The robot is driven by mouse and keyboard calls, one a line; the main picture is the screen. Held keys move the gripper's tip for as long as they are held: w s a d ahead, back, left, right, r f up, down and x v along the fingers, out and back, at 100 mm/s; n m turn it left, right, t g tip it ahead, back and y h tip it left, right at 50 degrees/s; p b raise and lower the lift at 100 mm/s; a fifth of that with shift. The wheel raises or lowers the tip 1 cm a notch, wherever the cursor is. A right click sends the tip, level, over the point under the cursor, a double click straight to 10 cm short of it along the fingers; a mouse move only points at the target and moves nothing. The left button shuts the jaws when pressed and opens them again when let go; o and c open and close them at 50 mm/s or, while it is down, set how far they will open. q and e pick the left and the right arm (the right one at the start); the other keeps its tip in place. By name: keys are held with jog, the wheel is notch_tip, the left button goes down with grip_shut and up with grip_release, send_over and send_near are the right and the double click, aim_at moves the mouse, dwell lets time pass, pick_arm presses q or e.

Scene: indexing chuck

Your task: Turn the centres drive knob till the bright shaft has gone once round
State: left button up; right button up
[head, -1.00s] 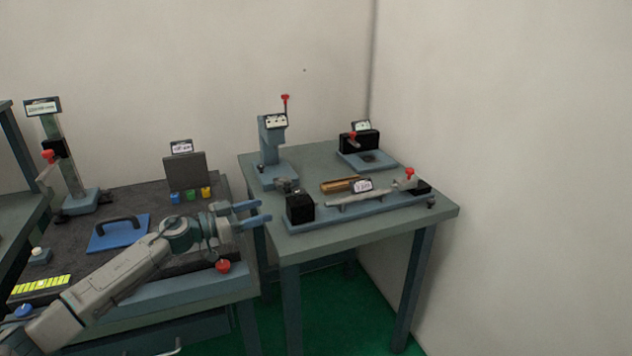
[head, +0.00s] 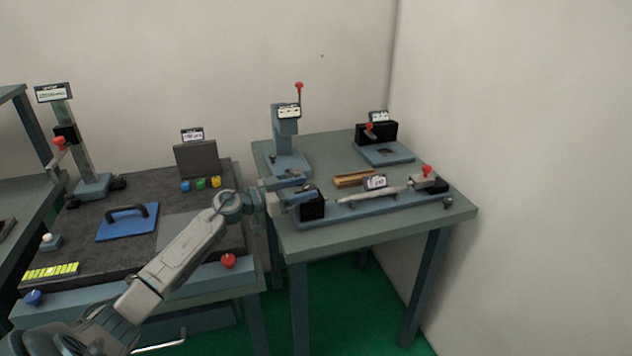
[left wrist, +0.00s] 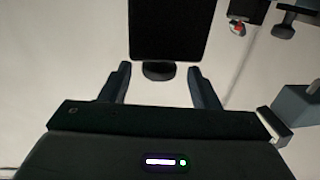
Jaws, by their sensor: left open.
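The centres stand on a blue-grey base (head: 385,208) on the right-hand table, with a black headstock block (head: 312,205) at the left end. The bright shaft (head: 355,196) lies level between this block and the tailstock (head: 428,182). My left gripper (head: 290,191) is open at the left side of the block. In the left wrist view, the dark round drive knob (left wrist: 158,71) shows below the black block, between my spread fingers and apart from both. In the head view my fingers largely hide the knob. My right gripper is out of view.
A wooden piece (head: 354,178) lies behind the shaft. A blue-grey press (head: 286,140) with a red-tipped lever stands behind my gripper, and a black-backed fixture (head: 376,134) stands at the back right. The left bench holds a blue plate (head: 127,222) with a handle.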

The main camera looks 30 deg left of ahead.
aim_at(313, 185)
pick_arm(q)
jog(key=x, duration=0.3)
jog(key=shift+w+d+r+p, duration=0.1)
jog(key=shift+w+d+p, duration=0.05)
jog(key=shift+p, duration=0.15)
jog(key=shift+w+d, duration=0.15)
jog(key=shift+w, duration=0.2)
jog(key=c, duration=1)
jog(key=shift+d, duration=0.1)
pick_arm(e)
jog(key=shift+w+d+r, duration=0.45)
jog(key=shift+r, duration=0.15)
